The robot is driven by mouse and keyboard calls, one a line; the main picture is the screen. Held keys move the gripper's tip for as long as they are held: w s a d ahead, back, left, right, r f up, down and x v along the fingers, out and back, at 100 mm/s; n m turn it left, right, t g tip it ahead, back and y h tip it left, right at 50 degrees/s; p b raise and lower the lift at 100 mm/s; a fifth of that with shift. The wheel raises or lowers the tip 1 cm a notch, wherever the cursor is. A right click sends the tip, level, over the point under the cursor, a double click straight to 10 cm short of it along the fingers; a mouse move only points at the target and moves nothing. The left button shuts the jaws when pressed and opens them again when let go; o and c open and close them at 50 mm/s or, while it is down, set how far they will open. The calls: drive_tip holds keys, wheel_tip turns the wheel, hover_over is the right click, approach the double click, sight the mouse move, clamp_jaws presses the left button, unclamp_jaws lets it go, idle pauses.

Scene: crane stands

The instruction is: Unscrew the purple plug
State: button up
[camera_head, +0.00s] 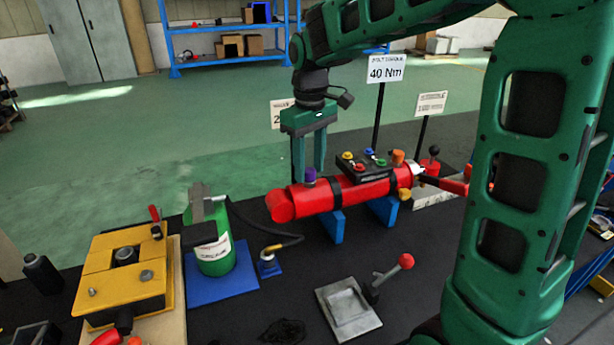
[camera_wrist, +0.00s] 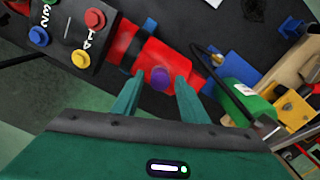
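The purple plug (camera_head: 310,175) stands on top of the red cylinder (camera_head: 346,195), left of the black button box. In the wrist view the purple plug (camera_wrist: 160,78) shows as a round cap on the red cylinder (camera_wrist: 150,57), between the two fingers. My gripper (camera_head: 307,176) points down over the plug with its fingers apart. In the wrist view my gripper (camera_wrist: 155,85) has a finger on each side of the plug, with a visible gap to each. Whether the fingertips reach down to the plug's height is hard to tell.
The button box (camera_head: 365,165) with coloured buttons and an orange cap (camera_head: 398,157) sit further right on the cylinder. Blue supports (camera_head: 332,226) hold it. A green canister (camera_head: 214,255), a yellow block (camera_head: 120,275) and a red-knobbed lever (camera_head: 406,261) stand around. Sign posts rise behind.

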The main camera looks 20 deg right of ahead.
drive_tip(key=m, duration=0.8)
drive_tip(key=shift+m, duration=0.3)
drive_tip(key=m, duration=0.8)
idle(0.4)
clamp_jaws()
drive_tip(key=shift+r, duration=0.1)
